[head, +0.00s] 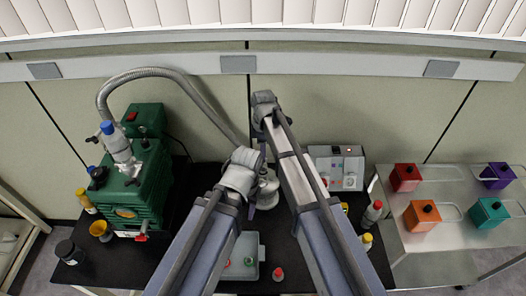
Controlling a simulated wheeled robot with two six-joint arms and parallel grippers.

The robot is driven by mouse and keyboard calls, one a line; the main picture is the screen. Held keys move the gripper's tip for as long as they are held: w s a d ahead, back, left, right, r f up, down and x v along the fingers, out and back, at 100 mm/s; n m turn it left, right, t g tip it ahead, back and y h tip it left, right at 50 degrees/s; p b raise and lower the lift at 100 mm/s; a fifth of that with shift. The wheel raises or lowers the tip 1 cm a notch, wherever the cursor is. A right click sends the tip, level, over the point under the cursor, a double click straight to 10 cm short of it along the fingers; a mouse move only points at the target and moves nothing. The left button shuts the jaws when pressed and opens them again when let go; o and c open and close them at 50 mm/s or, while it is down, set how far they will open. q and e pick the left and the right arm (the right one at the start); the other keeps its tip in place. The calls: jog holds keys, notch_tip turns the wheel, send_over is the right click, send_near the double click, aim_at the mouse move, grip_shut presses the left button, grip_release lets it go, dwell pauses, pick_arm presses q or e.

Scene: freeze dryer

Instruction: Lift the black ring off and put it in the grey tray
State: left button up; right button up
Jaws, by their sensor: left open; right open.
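The grey tray (250,243) lies on the black bench, partly covered by my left arm. A small green-topped item (248,261) is in it. A silvery apparatus (267,188) stands between my two arms, largely hidden by them. I cannot make out the black ring; my arms may cover it. My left gripper (246,156) is open beside the upper left of the apparatus. My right gripper (264,97) is open, higher in the picture, near the wall. I see nothing held in either gripper.
A green pump (140,185) with a grey hose (180,80) stands left. A control box (340,165) sits behind right, with bottles (371,213) in front. A red-capped vial (278,274) is right of the tray. A side table (440,180) holds several coloured boxes.

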jog(key=b, duration=0.4)
send_over(263, 169)
jog(key=shift+s+f, duration=0.1)
jog(key=shift+f, duration=2.35)
jog(key=shift+f+b, duration=1.75)
jog(key=shift+b, duration=0.1)
jog(key=shift+r, duration=0.15)
jog(key=shift+c, duration=0.2)
grip_shut()
jog(key=shift+r+p, duration=0.4)
jog(key=shift+p, duration=0.15)
jog(key=shift+r+p, duration=1.45)
jog(key=shift+r+p, duration=0.25)
jog(key=shift+p, duration=0.05)
